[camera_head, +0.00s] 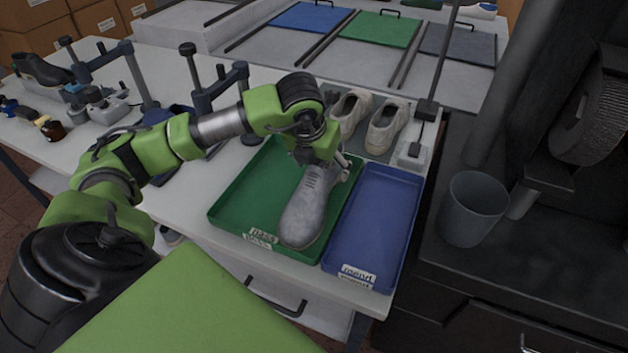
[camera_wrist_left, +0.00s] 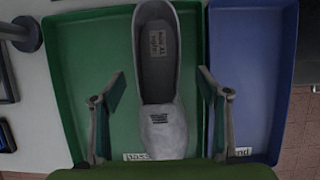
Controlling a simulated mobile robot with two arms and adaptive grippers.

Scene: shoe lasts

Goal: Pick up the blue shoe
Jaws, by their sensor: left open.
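The shoe by my left gripper looks grey with a faint bluish tint rather than plainly blue. This shoe (camera_head: 305,215) lies in the green tray (camera_head: 238,205), its toe toward the front edge and its heel end partly hidden by my gripper. In the left wrist view the shoe (camera_wrist_left: 160,125) shows its opening and insole. My left gripper (camera_head: 336,164) is open over the heel end. In the left wrist view its fingers (camera_wrist_left: 161,76) stand apart on either side of the shoe, with nothing gripped. My right gripper is not in view.
A blue tray (camera_head: 374,220), empty, sits right of the green tray. A pair of light shoes (camera_head: 386,126) stands behind. Black clamp stands (camera_head: 215,85) are at the left. A grey cup (camera_head: 473,208) and dark machine are at the right.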

